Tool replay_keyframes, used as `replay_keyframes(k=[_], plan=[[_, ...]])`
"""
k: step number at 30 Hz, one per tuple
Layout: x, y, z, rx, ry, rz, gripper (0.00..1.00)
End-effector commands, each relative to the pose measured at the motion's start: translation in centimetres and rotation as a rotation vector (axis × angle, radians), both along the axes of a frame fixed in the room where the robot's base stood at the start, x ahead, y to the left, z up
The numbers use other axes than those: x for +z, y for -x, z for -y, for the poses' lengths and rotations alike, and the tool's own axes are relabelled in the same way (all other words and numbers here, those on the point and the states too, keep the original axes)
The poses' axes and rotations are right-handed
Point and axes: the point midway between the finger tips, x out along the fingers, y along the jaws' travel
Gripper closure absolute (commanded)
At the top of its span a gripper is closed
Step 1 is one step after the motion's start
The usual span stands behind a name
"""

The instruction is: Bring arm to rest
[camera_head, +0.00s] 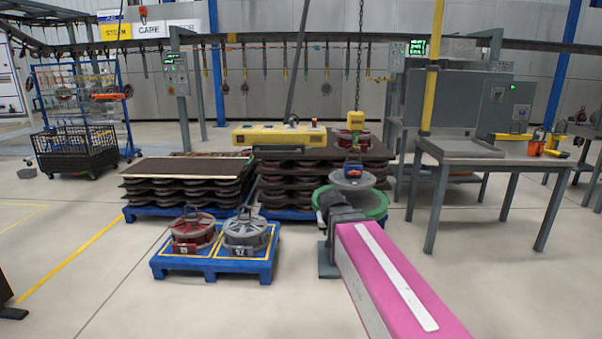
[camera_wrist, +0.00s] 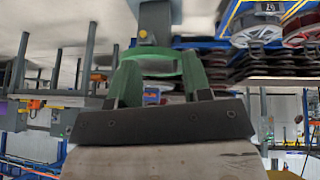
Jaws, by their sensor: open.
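My arm reaches in from the bottom right of the head view, its pink link leading to my dark gripper (camera_head: 340,208). The gripper is at a green round thing (camera_head: 375,207) below a grey disc (camera_head: 368,180). My gripper is open; its fingertips are hard to make out in the head view. The wrist view is upside down. It shows a dark plate in front and a green curved part (camera_wrist: 165,60) beyond it. I cannot tell whether the gripper touches the green thing or the disc.
A blue pallet (camera_head: 212,268) with a red drum (camera_head: 194,232) and a grey drum (camera_head: 246,232) stands left. Stacked dark trays (camera_head: 190,180) are behind. A chain hoist (camera_head: 355,95) hangs near the disc. A table (camera_head: 480,152) stands right. The front-left floor is clear.

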Motion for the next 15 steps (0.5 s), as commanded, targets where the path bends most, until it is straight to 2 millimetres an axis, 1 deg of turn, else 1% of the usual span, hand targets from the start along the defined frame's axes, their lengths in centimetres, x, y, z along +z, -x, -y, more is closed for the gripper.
replay_keyframes(k=[1,6,8,9,12,15], plan=[[-2.1,1.3,1.1,-0.004,-0.004,-0.047,0.55],[-7.8,5.1,3.7,-0.005,-0.03,-0.193,0.55],[-9.7,6.6,4.5,-0.006,-0.042,-0.243,0.55],[-10.9,7.6,5.0,-0.005,-0.052,-0.278,0.55],[-13.5,10.1,6.1,-0.006,-0.077,-0.354,0.55],[-15.6,12.2,6.9,-0.003,-0.101,-0.414,0.55]])
